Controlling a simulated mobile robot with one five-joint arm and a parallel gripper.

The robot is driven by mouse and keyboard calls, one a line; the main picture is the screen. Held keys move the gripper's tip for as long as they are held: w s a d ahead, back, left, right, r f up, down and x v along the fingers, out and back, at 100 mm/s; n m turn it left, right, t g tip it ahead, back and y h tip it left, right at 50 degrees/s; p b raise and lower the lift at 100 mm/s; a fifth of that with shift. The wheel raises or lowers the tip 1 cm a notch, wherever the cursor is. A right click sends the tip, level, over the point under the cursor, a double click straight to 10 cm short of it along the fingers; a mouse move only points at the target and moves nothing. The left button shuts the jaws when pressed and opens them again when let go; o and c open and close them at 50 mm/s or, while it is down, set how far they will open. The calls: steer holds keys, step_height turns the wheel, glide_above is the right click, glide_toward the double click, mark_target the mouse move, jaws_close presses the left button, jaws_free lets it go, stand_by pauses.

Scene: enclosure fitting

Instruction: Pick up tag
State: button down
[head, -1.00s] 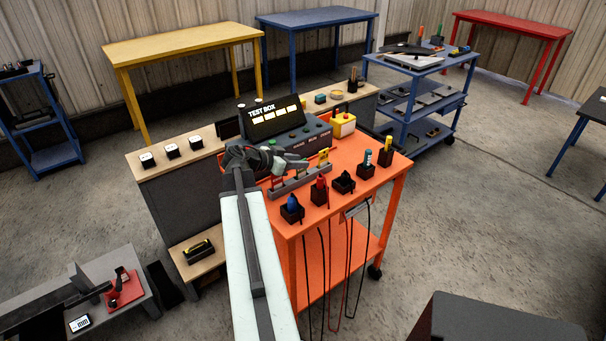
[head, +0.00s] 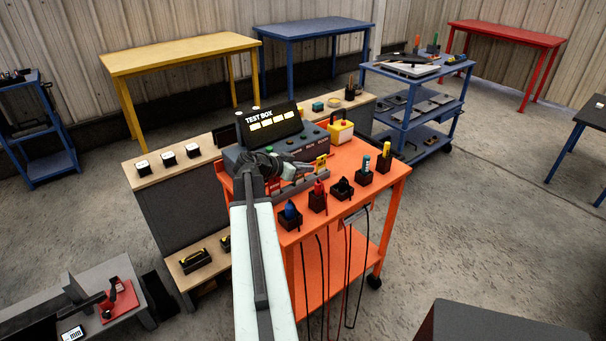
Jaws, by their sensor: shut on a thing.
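A small yellow tag (head: 321,162) shows at the tip of my gripper (head: 311,168), above the right part of a grey rack (head: 316,184) on the orange cart. My gripper is shut on the tag. My arm and gripper hide most of the rack's left part, and any other tags there are hidden. I cannot tell whether the tag is clear of the rack.

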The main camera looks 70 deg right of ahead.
step_height(320, 180, up, 10)
steer(key=p, duration=1)
steer(key=shift+r, duration=0.2)
